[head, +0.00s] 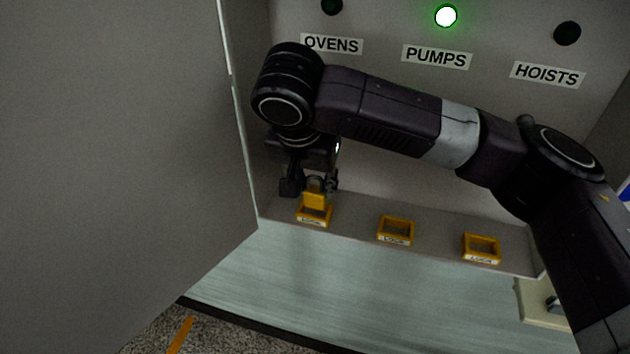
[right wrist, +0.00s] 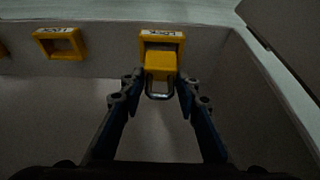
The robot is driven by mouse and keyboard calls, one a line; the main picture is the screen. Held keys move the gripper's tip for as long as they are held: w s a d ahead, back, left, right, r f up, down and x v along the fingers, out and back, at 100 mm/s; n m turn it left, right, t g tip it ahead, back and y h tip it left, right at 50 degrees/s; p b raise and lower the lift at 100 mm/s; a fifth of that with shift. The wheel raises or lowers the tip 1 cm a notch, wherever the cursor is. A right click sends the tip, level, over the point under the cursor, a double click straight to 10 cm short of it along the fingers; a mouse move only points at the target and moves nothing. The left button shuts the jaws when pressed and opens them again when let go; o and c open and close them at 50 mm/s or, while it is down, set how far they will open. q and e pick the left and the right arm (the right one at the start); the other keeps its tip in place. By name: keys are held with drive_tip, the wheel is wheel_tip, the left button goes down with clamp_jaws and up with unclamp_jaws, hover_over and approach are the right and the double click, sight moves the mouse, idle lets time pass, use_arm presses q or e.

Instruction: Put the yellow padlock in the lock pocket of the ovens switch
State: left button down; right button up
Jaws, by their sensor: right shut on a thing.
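The yellow padlock (head: 314,199) is in my right gripper (head: 311,187), at the ovens lock pocket (head: 314,219). In the right wrist view, the padlock (right wrist: 160,65) shows its yellow body towards the pocket (right wrist: 176,39) and its metal shackle between the fingertips (right wrist: 159,88). The body overlaps the pocket's opening in both views; I cannot tell how far it is inside, if at all. The OVENS label (head: 332,44) is above my arm. The ovens switch is not visible, with my right arm across that part of the panel. My left gripper is not in view.
Two more yellow pockets, the pumps one (head: 395,231) and the hoists one (head: 481,249), stand to the right on the same ledge. Both look empty. The pumps lamp (head: 446,16) glows green; the ovens and hoists lamps are dark. A large grey panel (head: 120,130) fills the left.

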sight(314, 193)
drive_tip(key=shift+f+b, duration=0.55)
drive_tip(key=shift+f, duration=1.15)
drive_tip(key=o, duration=1.3)
drive_tip(key=shift+c, duration=0.2)
drive_tip(key=shift+r, duration=0.15)
drive_tip(key=v, duration=1.1)
drive_tip(key=shift+s+r, duration=0.3)
drive_tip(key=shift+r, duration=0.05)
drive_tip(key=shift+a, duration=0.15)
